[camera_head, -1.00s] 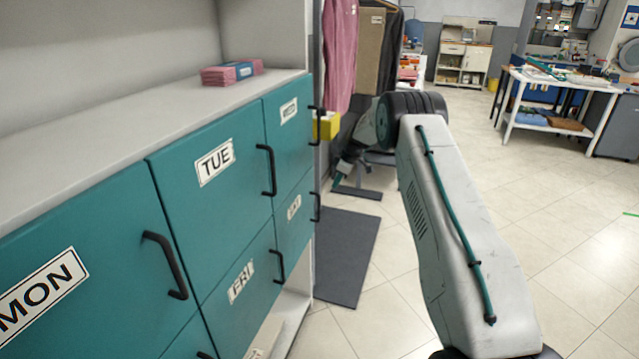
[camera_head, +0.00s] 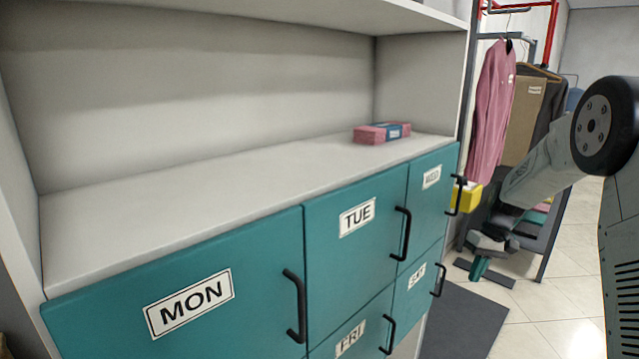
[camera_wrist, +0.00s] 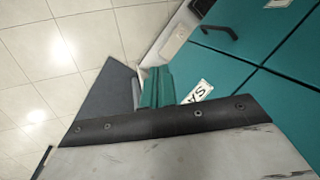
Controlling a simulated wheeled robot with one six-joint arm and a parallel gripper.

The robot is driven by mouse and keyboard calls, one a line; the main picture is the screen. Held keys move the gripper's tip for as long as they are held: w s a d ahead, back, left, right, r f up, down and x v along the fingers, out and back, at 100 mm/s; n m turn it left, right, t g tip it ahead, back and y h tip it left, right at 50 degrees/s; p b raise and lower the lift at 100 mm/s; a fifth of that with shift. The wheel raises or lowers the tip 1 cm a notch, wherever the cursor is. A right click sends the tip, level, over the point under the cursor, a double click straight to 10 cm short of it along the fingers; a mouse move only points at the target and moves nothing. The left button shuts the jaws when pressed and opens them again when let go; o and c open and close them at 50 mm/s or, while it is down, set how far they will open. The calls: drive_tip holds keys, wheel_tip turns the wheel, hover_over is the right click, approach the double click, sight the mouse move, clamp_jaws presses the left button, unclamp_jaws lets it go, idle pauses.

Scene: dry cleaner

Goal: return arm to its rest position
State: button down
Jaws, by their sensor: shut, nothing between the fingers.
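My arm extends along the right side of the head view, with its dark round joint at the right edge. My gripper (camera_head: 478,268) hangs at its far end, pointing down, to the right of the teal cabinet (camera_head: 260,300). Its teal fingers also show in the wrist view (camera_wrist: 157,88), side by side, shut and empty. They are over the floor and dark mat, close to the cabinet's side in that view. Whether they touch anything is not clear, but no contact shows.
The cabinet has black handles and day labels such as MON and TUE. A pink folded bundle (camera_head: 382,133) lies on its top shelf. Behind my gripper stands a garment rack with a pink garment (camera_head: 492,110). A dark mat (camera_head: 462,322) covers floor beside the cabinet; tiles beyond are clear.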

drive_tip(key=s+a+r+m, duration=0.1)
drive_tip(key=s+a+r, duration=0.25)
drive_tip(key=s, duration=0.25)
drive_tip(key=s+a+r+h, duration=0.1)
drive_tip(key=s+a+r, duration=0.1)
drive_tip(key=s+r, duration=0.35)
drive_tip(key=s+a+r+m, duration=0.1)
drive_tip(key=s+a+r, duration=0.25)
drive_tip(key=s, duration=0.35)
drive_tip(key=s+a+r+t+h, duration=0.1)
drive_tip(key=s+a+r, duration=0.1)
drive_tip(key=s, duration=0.9)
drive_tip(key=s+a+r+t+h, duration=0.1)
drive_tip(key=s+a+r, duration=0.2)
drive_tip(key=s, duration=0.8)
drive_tip(key=shift+s+a+r+n+t, duration=0.2)
drive_tip(key=shift+r+n+t, duration=0.1)
drive_tip(key=shift+r, duration=0.1)
